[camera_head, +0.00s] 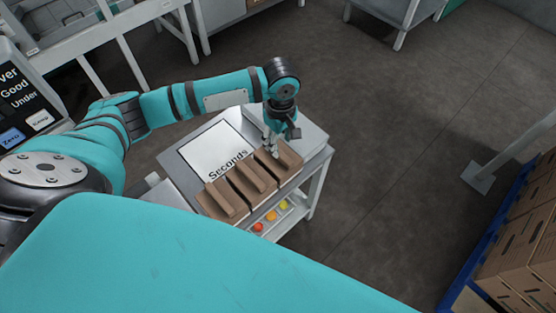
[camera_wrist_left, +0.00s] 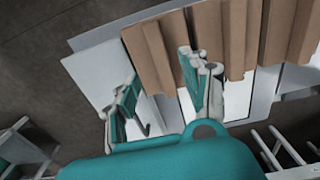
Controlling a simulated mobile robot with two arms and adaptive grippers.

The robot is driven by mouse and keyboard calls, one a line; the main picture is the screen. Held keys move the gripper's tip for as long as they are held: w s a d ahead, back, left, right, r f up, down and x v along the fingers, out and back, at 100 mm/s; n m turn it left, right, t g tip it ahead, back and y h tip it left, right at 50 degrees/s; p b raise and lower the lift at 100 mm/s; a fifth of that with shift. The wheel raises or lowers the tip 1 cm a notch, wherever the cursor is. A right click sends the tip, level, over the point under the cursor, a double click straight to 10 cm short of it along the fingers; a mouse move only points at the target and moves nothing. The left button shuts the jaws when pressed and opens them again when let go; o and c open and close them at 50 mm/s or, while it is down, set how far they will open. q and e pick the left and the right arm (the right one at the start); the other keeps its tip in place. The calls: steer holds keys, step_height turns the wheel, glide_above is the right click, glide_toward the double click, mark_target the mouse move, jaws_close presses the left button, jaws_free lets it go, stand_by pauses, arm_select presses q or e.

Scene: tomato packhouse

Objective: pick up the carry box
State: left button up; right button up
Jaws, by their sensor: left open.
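Three brown cardboard carry boxes stand in a row on a small grey table: a left one (camera_head: 221,201), a middle one (camera_head: 246,184) and a right one (camera_head: 290,158). Each has a raised ridge along its middle. My left gripper (camera_head: 271,150) points down at the right box, its fingers partly against the box's outline. In the left wrist view, my open left gripper (camera_wrist_left: 158,72) has its two fingers apart, with the end of the nearest box (camera_wrist_left: 133,40) beyond and between them. I cannot tell whether they touch it. My right gripper is not in view.
A white sheet reading "Seconds" (camera_head: 215,150) lies behind the boxes. Red (camera_head: 258,227), orange (camera_head: 271,216) and yellow (camera_head: 284,205) round items sit on a lower shelf. Stacked cartons (camera_head: 525,240) stand at the right beside a blue edge. The floor (camera_head: 390,150) between is clear.

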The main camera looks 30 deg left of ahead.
mark_target(278, 160)
arm_select(q)
steer(key=f, duration=0.5)
steer(key=shift+a+f, duration=0.15)
steer(key=shift+a, duration=0.2)
jaws_close()
